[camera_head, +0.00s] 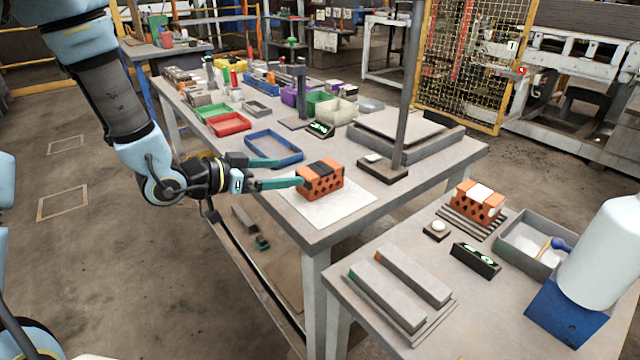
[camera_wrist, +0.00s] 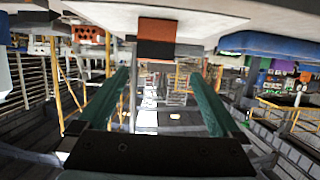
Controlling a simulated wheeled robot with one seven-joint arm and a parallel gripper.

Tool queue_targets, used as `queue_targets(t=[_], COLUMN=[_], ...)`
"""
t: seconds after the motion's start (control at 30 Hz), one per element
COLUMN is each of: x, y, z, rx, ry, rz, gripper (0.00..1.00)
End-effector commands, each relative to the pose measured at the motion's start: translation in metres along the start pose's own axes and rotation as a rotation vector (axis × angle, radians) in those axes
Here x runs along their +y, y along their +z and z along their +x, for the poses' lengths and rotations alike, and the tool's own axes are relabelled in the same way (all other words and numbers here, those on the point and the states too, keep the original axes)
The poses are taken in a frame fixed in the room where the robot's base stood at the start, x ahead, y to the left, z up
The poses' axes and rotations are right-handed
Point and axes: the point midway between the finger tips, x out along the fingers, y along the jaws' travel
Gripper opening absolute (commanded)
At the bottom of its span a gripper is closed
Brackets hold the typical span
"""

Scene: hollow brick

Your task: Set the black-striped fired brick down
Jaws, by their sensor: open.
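The black-striped fired brick (camera_head: 321,181) is orange with holes in its side and a dark band across its top. It rests on a pale sheet (camera_head: 335,213) near the front corner of the main table. My gripper (camera_head: 291,173) is open, with its green fingers pointing at the brick from the left. In the head view one finger tip comes close to the brick's left end; I cannot tell if it touches. In the wrist view the brick (camera_wrist: 157,32) shows beyond the spread fingers (camera_wrist: 155,88), with nothing held between them.
A white-striped brick (camera_head: 479,200) sits on a ribbed rack on the side table at right. A blue tray (camera_head: 273,147) lies just behind my gripper. The sheet's front part is bare.

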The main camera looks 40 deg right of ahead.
Motion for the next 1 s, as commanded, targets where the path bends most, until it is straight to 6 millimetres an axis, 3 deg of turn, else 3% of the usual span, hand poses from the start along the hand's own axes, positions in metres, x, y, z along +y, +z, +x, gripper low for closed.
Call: queue_targets(t=[0.33,0.57,0.83,1.0], x=[0.006,0.007,0.01,0.009], y=[-0.004,-0.002,0.003,0.004], z=[0.048,0.063,0.098,0.109], rx=[0.017,0.017,0.016,0.017], ry=[0.019,0.017,0.017,0.015], rz=[0.002,0.0,0.001,0.001], gripper=[1.0,1.0,1.0,1.0])
